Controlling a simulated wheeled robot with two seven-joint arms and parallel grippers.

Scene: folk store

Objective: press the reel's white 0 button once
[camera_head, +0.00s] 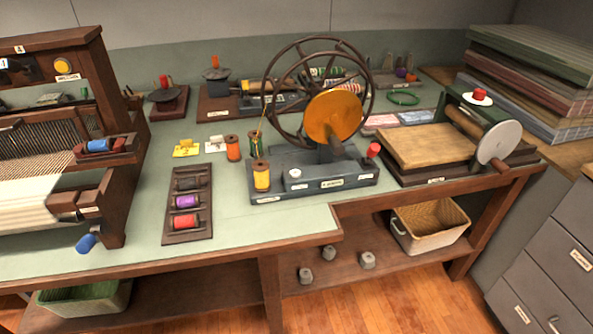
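The reel (315,178) stands on the middle of the green-topped bench, with a grey base, a large dark spoked wheel (281,92) and an orange disc (334,117). A small white round button (295,173) sits on top of the base near its front left; its marking is too small to read. A yellow spool (262,176) stands on the base's left end, and a red knob (374,150) is at its right end. Neither of my grippers is in view.
A wooden loom (70,150) stands at the left. A dark spool tray (188,204) lies left of the reel. A wooden board device with a grey disc (499,142) is at the right. The bench front before the reel is clear (265,222).

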